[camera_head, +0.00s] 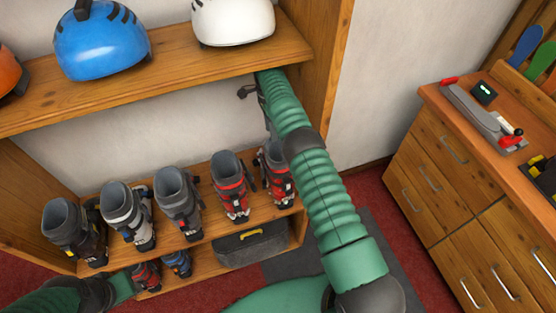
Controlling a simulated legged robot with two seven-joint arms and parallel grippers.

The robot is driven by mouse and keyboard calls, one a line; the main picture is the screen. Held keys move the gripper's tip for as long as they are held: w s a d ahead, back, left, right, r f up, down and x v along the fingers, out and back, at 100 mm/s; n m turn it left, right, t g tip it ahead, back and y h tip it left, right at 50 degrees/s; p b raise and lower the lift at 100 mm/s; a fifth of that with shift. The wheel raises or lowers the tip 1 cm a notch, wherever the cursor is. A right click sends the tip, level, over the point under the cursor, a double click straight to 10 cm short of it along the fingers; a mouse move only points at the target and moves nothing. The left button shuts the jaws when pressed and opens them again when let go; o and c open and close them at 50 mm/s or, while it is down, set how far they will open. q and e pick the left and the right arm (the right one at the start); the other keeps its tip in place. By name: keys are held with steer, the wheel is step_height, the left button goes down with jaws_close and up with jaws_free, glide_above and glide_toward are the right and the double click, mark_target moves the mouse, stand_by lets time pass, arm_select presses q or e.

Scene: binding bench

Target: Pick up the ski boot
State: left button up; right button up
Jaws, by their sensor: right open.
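Several ski boots stand upright in a row on a wooden shelf. From the left they are a dark one with yellow (75,232), a white and grey one (127,213), a grey one (178,203), a red one (230,187) and a red and black one (275,172). The last is partly hidden by my right arm. My right gripper (248,92) is open and empty, above the boots at the right and just below the upper shelf. My left arm shows at the bottom left; its gripper cannot be made out.
The upper shelf (170,65) holds a blue helmet (100,42), a white helmet (232,20) and part of an orange one (10,72). A drawer bench (440,165) stands right.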

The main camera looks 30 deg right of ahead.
mark_target(273, 145)
steer(key=shift+s+a+f+b, duration=0.1)
steer(key=shift+s+f+b, duration=0.1)
steer(key=shift+f+b, duration=0.4)
steer(key=shift+s+a+f+b, duration=0.1)
steer(key=shift+s+f+b, duration=0.05)
steer(key=shift+f+b, duration=0.4)
steer(key=shift+s+a, duration=0.2)
steer(key=shift+a, duration=0.05)
steer(key=f, duration=0.4)
steer(key=shift+s, duration=0.25)
steer(key=shift+d+f, duration=0.15)
steer(key=shift+f, duration=0.15)
steer(key=shift+d+f, duration=0.1)
steer(key=shift+d, duration=0.15)
steer(key=shift+a, duration=0.15)
steer(key=c, duration=0.5)
steer(key=shift+a+r, duration=0.2)
steer(key=shift+a, duration=0.05)
jaws_close()
arm_select(q)
steer(key=f, duration=0.2)
steer(key=a+f, duration=0.1)
steer(key=shift+s, duration=0.35)
steer(key=shift+d, duration=0.2)
arm_select(e)
steer(key=shift+d, duration=0.2)
